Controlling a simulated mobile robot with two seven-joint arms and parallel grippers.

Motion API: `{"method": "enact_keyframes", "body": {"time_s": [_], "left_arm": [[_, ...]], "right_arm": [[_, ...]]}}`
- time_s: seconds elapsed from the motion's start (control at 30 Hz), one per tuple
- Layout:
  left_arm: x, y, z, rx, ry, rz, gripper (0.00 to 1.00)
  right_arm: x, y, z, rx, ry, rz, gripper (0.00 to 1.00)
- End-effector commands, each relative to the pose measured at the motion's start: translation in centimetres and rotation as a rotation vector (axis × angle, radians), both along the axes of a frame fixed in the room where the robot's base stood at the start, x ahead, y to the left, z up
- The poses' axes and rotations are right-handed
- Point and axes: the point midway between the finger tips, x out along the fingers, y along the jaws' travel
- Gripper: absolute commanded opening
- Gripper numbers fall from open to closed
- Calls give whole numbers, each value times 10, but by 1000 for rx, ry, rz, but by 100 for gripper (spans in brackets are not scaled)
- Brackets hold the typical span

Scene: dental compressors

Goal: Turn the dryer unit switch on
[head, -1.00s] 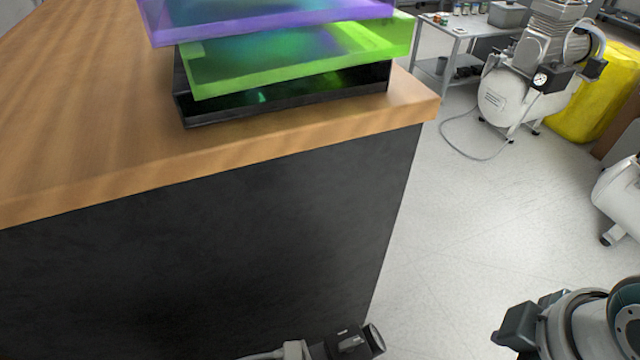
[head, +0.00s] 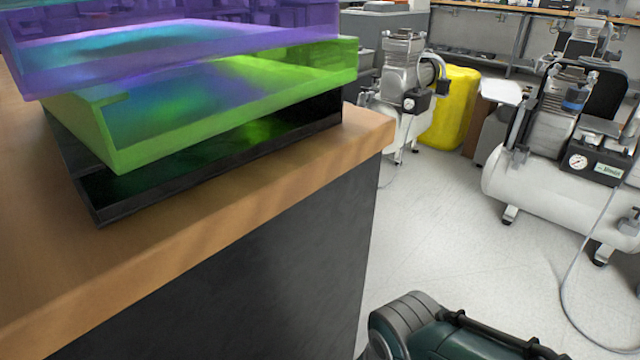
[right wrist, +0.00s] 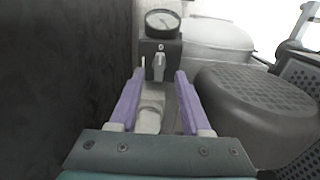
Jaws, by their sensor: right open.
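In the right wrist view, my right gripper (right wrist: 159,76) is open, with two purple fingers apart and nothing seen gripped. Just beyond the fingertips is a dark box (right wrist: 170,50) with a round pressure gauge (right wrist: 162,23) on top. A small silver lever or switch (right wrist: 159,66) is on the box's front, roughly between the fingertips. I cannot tell its on or off position, or whether it is the dryer unit switch. A pale fitting (right wrist: 150,110) lies between the fingers. My right gripper and this box are not visible in the head view. My left gripper is not in view.
A wooden-topped counter (head: 250,165) bears stacked purple, green and black trays. Its dark side resembles the dark surface left of my right gripper. White-tank compressors (head: 540,197) (head: 405,90) and a yellow object (head: 450,110) stand beyond. Open floor (head: 450,225) lies between.

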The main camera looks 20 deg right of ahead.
Motion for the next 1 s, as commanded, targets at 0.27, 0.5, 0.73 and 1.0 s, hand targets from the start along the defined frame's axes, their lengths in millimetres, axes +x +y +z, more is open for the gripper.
{"method": "enact_keyframes", "body": {"time_s": [0.27,0.5,0.73,1.0], "left_arm": [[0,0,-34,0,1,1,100],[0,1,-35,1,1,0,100],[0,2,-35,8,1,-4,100],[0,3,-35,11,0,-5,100]], "right_arm": [[0,0,-37,0,0,-1,48],[0,0,-39,0,0,-1,48],[0,0,-38,0,0,-1,35],[0,0,-39,0,0,-1,5]]}}
